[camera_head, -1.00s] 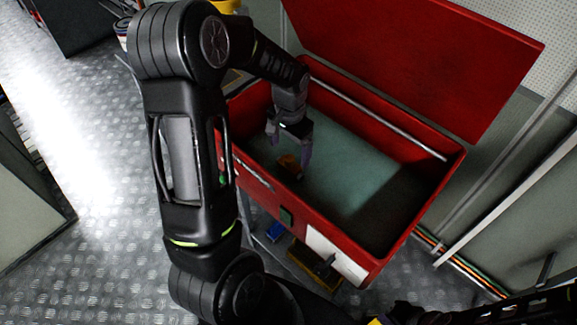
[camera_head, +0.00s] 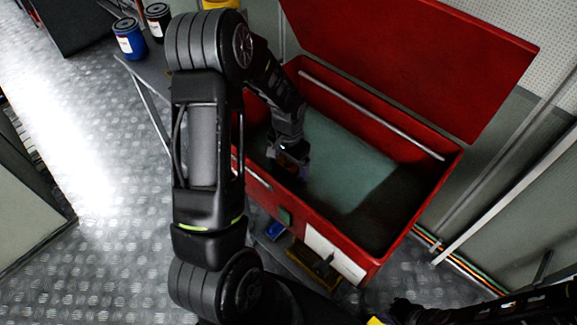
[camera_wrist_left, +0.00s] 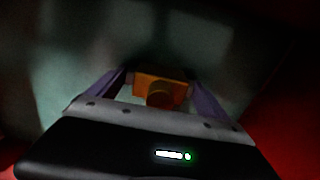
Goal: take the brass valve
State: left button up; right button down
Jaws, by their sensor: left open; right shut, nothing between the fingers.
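The brass valve (camera_wrist_left: 160,90) shows orange in the left wrist view, a blocky body with a round end facing the camera. It is inside the red box (camera_head: 330,238), above or on its greenish floor; I cannot tell which. My left gripper (camera_head: 290,160) reaches down into the box near its left end. Its fingers are open, one on each side of the valve, in the left wrist view (camera_wrist_left: 158,82). In the head view the gripper mostly hides the valve. My right gripper (camera_head: 402,312) is at the bottom edge, dark, shut and empty, far from the valve.
The box's red lid (camera_head: 420,55) stands open behind it, and a metal rod (camera_head: 370,112) runs along the back inside. The box walls close in around my left gripper. A blue can (camera_head: 128,38) and a dark can (camera_head: 158,20) stand at upper left.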

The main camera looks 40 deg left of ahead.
dwell(0.6)
pick_arm(q)
jog(key=c, duration=1.7)
